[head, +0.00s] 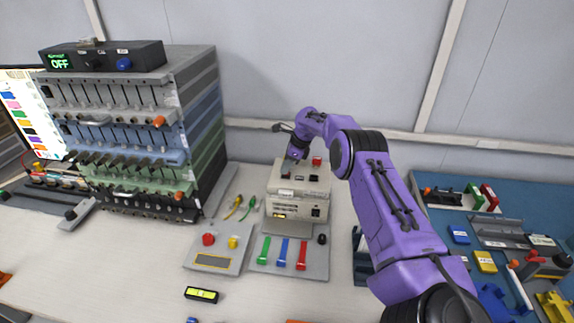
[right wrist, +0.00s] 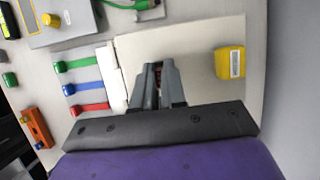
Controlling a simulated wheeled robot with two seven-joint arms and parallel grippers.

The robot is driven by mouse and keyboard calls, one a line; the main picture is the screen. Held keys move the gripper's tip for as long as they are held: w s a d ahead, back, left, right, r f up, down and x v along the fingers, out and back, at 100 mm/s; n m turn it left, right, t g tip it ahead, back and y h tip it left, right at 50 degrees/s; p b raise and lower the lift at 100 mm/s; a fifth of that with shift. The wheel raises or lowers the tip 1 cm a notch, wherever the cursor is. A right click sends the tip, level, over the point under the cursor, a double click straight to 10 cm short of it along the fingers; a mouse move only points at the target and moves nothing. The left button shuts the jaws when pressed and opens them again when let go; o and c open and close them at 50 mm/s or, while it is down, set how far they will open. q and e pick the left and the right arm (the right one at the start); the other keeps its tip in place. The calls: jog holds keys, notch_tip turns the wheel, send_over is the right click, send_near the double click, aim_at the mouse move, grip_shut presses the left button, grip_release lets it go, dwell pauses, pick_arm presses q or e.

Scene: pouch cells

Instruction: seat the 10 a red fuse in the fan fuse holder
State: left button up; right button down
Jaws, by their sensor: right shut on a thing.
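My right gripper (head: 291,163) reaches down over the back left of the top of a beige box unit (head: 285,211). In the right wrist view its fingertips (right wrist: 158,70) are close together on a small dark reddish thing, which fits the red fuse. The fingers hide most of it. Small dark parts (head: 312,178) and a red part (head: 316,161) are on the unit's top. I cannot tell which part is the fan fuse holder, or whether the fuse touches it. My left gripper is not in view.
A grey plate with green, blue and red strips (head: 301,256) lies in front of the unit. A panel with red and yellow buttons (head: 214,262) is to its left. A tall rack (head: 195,110) stands at left. A blue mat (head: 440,220) with parts is at right.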

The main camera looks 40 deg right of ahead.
jog(key=shift+f, duration=0.2)
jog(key=c, duration=1.2)
grip_release()
jog(key=shift+r, duration=0.35)
jog(key=b+v, duration=0.1)
jog(key=v, duration=1)
jog(key=shift+d+r, duration=0.1)
jog(key=shift+r, duration=0.25)
jog(key=shift+s, duration=0.15)
